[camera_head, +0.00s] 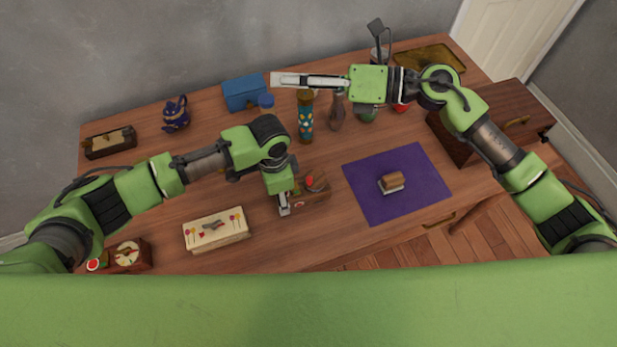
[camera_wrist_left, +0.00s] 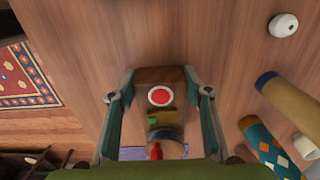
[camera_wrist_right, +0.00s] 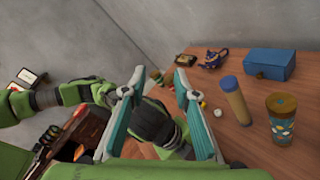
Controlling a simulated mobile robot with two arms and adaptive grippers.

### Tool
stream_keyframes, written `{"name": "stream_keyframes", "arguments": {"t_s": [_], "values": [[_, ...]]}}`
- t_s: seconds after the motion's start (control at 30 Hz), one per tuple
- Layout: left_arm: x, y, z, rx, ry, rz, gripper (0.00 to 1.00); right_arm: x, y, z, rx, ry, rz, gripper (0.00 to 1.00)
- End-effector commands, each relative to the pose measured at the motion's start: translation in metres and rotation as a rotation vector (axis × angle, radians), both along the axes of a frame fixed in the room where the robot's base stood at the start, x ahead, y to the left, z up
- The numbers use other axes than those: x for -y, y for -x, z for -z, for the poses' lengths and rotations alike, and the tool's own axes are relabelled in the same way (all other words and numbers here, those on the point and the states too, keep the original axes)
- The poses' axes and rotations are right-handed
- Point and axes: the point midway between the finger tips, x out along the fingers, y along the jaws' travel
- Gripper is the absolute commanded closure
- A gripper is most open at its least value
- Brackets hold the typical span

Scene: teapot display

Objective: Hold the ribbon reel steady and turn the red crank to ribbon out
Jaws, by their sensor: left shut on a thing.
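A small wooden box with red parts, likely the ribbon reel (camera_head: 318,196), sits on the table in front of the left arm. In the left wrist view the reel (camera_wrist_left: 147,75) shows a red round piece on top, a small green patch and another red part lower down. I cannot tell which red part is the crank. My left gripper (camera_head: 285,208) is shut on the reel, one finger on each side. My right gripper (camera_head: 275,80) is raised over the back of the table, away from the reel. It is open and empty in the right wrist view (camera_wrist_right: 155,80).
A purple mat (camera_head: 420,170) with a small block lies right of the reel. A cream box (camera_head: 216,232) lies to the left. A patterned tumbler (camera_head: 305,125), a vase (camera_head: 337,115) and a blue box (camera_head: 240,92) stand behind. A wooden chest (camera_head: 465,145) stands at right.

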Motion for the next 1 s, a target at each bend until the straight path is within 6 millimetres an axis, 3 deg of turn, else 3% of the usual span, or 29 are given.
{"name": "stream_keyframes", "arguments": {"t_s": [0.17, 0.33, 0.47, 0.6, 0.8, 1.0], "values": [[0.000, 0.000, 0.000, 0.000, 0.001, 0.000, 0.86, 0.001, 0.017, 0.026, -0.475, -0.311, 0.198, 0.72], [0.000, 0.000, 0.000, 0.000, 0.001, 0.000, 0.86, 0.019, 0.031, 0.061, -0.931, -0.609, 0.394, 0.72], [0.000, 0.000, 0.000, 0.000, 0.001, 0.000, 0.86, 0.038, 0.050, 0.099, -1.276, -0.839, 0.550, 0.72], [0.000, 0.000, -0.001, 0.000, 0.001, 0.000, 0.86, 0.057, 0.083, 0.146, -1.610, -1.072, 0.720, 0.72], [0.001, 0.000, -0.001, 0.000, 0.001, 0.001, 0.86, 0.074, 0.134, 0.195, -1.927, -1.325, 0.918, 0.72], [0.001, 0.000, -0.001, 0.001, 0.002, 0.000, 0.86, 0.080, 0.157, 0.214, -2.039, -1.437, 1.007, 0.72]]}}
